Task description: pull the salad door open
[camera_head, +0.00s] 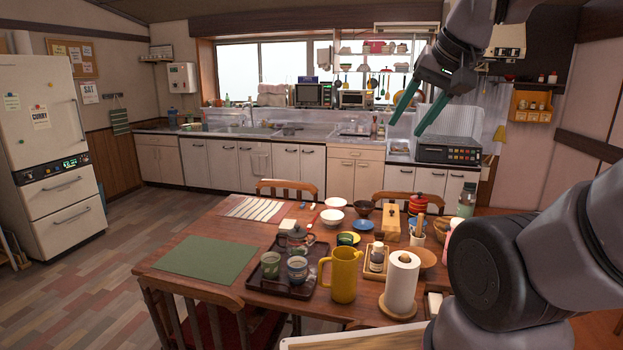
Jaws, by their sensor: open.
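No door that I can read as marked "salad" shows. A white fridge (35,110) stands at the far left, with a tall upper door, a dark control panel and two drawers below, an upper drawer (62,187) and a lower drawer (72,228). All look shut. A note on the upper door reads "CURRY". My gripper (407,126) hangs at the upper right, its two green fingers apart and nothing visible between them. In the picture it is in front of the back counter and far from the fridge.
A wooden table (160,284) fills the foreground, with a yellow pitcher (343,275), a paper roll (402,283), bowls and a tray. Chairs stand around it. White cabinets (225,165) and a dark appliance (448,152) line the back. Floor (90,300) is clear before the fridge.

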